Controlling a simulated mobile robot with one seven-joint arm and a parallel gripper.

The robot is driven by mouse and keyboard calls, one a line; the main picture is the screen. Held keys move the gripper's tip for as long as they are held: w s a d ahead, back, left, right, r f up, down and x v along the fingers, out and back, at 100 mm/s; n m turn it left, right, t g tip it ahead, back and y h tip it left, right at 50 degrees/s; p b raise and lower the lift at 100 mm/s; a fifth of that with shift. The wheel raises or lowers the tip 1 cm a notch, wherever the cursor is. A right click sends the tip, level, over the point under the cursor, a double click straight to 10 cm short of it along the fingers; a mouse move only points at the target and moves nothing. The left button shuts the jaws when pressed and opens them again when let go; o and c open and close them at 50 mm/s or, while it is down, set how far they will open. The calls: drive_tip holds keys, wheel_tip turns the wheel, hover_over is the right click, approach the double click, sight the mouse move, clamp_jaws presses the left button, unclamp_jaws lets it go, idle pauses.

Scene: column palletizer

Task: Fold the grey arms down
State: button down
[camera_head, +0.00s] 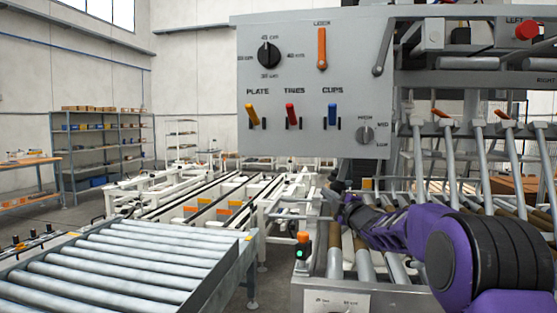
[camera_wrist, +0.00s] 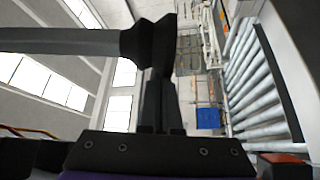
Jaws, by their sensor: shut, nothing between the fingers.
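Several long grey arms (camera_head: 487,160) with orange pieces at their tops stand in the machine frame on the right of the head view, slanting downward. Their lower ends are partly hidden behind my purple arm. My gripper (camera_head: 333,195) is dark and small in the head view, below the control panel and left of the grey arms. In the wrist view my gripper (camera_wrist: 155,45) is shut and empty. A grey bar (camera_wrist: 60,40) runs in from the left edge to the fingers there; I cannot tell whether it touches them.
The control panel (camera_head: 315,90) with a dial, levers and coloured switches hangs above my gripper. A small box with a green light (camera_head: 302,252) stands below left. A roller conveyor (camera_head: 120,260) fills the lower left. A blue bin (camera_wrist: 209,118) shows in the wrist view.

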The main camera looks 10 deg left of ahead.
drive_tip(key=d+f, duration=0.1)
drive_tip(key=d, duration=0.8)
drive_tip(key=shift+s+f, duration=0.15)
drive_tip(key=shift+f, duration=0.25)
drive_tip(key=shift+d, duration=0.25)
